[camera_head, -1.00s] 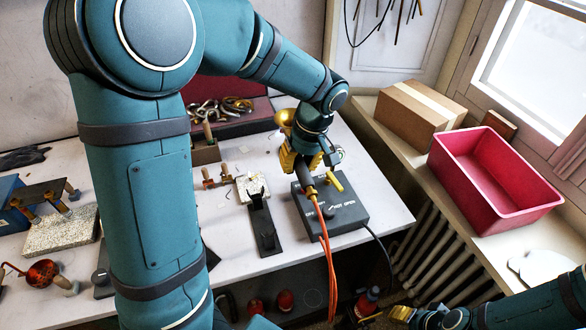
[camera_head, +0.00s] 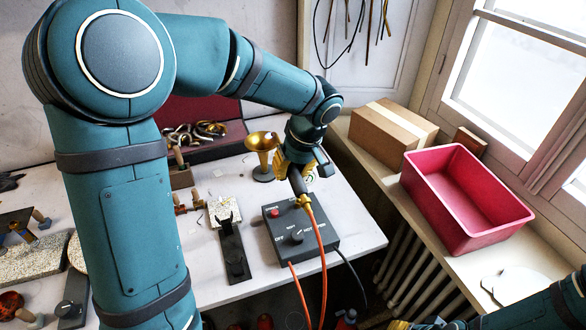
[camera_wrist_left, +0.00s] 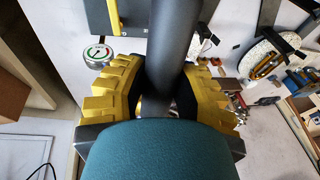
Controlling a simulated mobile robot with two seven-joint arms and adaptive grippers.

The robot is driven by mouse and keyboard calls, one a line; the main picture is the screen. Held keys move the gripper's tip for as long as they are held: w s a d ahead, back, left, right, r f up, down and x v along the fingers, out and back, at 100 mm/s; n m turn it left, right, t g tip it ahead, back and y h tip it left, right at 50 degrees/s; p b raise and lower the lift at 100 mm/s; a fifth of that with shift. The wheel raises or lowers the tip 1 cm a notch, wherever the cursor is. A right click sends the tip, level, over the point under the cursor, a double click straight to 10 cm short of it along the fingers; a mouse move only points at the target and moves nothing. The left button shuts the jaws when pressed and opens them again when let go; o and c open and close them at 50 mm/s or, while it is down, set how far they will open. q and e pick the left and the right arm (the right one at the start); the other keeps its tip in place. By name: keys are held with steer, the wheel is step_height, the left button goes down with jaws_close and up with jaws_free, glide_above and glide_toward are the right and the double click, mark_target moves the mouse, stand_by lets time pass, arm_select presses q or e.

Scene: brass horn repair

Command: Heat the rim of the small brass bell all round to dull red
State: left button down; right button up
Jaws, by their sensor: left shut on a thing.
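The small brass bell (camera_head: 260,141) stands mouth up on a dark stand at the back of the bench, just left of my left gripper. Its rim looks gold, with no red glow I can make out. My left gripper (camera_head: 296,171) is shut on the dark torch handle (camera_head: 298,186), with an orange hose below it. The handle also runs up between the yellow fingers in the left wrist view (camera_wrist_left: 172,45). The torch tip and any flame are hard to make out. My right gripper (camera_head: 402,325) shows only as a yellow bit at the bottom edge.
A dark control box (camera_head: 310,246) with a knob stands below the torch, its hoses hanging off the bench. A black stand (camera_head: 235,255) is left of it. A cardboard box (camera_head: 385,130) and red bin (camera_head: 480,232) sit on the right ledge.

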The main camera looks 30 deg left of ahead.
arm_select(q)
step_height(320, 180, down, 8)
steer(key=w+a+b, duration=0.2)
steer(key=b, duration=0.1)
steer(key=shift+w+a, duration=0.25)
steer(key=shift+a, duration=0.15)
steer(key=shift+r, duration=0.15)
steer(key=shift+b, duration=0.4)
stand_by(6.4)
